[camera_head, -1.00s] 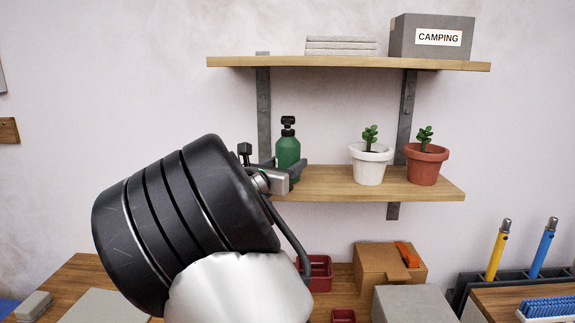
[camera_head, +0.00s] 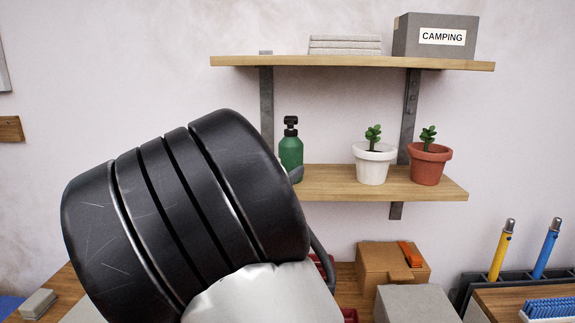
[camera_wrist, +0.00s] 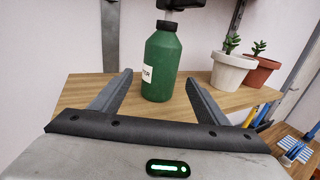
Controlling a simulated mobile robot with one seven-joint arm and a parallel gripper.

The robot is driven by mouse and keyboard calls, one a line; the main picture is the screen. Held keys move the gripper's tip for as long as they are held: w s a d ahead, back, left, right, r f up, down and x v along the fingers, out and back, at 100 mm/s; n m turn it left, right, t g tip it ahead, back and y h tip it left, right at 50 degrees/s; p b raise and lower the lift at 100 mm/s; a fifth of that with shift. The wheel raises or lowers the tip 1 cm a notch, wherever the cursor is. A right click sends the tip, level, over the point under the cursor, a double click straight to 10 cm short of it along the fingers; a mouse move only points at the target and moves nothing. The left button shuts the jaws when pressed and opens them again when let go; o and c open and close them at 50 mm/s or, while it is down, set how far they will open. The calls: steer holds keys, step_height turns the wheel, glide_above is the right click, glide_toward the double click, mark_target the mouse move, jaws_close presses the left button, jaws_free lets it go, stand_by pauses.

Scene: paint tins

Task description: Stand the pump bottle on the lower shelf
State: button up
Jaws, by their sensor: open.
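The green pump bottle (camera_head: 291,152) with a black pump head stands upright at the left end of the lower shelf (camera_head: 330,184). In the wrist view the bottle (camera_wrist: 160,68) rests on the wooden shelf (camera_wrist: 78,94), with part of a white label showing. My gripper (camera_wrist: 156,92) is open, its two fingers apart on either side of the bottle's lower part in that picture, with gaps between them and the bottle. In the head view my arm hides most of the gripper; only a fingertip shows beside the bottle.
A white pot (camera_head: 372,163) and a terracotta pot (camera_head: 427,164) with plants stand to the right on the lower shelf. The upper shelf (camera_head: 350,63) holds folded cloths (camera_head: 344,44) and a CAMPING box (camera_head: 434,37). A cardboard box (camera_head: 385,262) sits below.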

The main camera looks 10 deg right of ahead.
steer(key=shift+v, duration=2.7)
